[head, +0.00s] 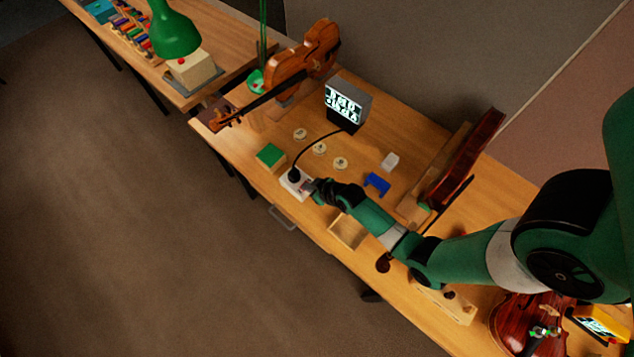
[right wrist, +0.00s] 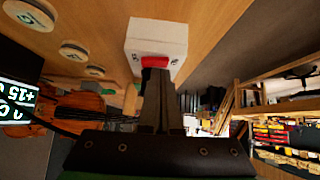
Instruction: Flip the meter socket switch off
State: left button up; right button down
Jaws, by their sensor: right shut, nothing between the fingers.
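The meter socket (head: 290,187) is a small white block near the bench's front edge, with a black plug and cord (head: 294,174) in it. In the right wrist view the white socket (right wrist: 140,33) shows a red switch (right wrist: 155,62) on the face toward me. My right gripper (head: 312,187) is shut and empty, its fingertips (right wrist: 155,74) right at the red switch. I cannot tell whether they touch it. The fingers partly hide the switch. The meter (head: 346,102) has a lit display, partly visible also in the right wrist view (right wrist: 16,103). My left gripper is not in view.
A green block (head: 270,155) lies left of the socket. A violin (head: 303,60) stands at the back left, another instrument (head: 470,155) at the right.

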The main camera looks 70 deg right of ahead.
pick_arm(q)
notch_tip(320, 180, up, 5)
jog(key=p, duration=0.3)
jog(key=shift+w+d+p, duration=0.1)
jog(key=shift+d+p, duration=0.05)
jog(key=shift+p, duration=0.25)
pick_arm(e)
jog(key=w+r+v, duration=0.1)
jog(key=v, duration=1.1)
jog(key=shift+w+d+r, duration=0.25)
jog(key=shift+w+r, duration=0.15)
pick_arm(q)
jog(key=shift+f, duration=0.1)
pick_arm(e)
jog(key=shift+d, duration=0.1)
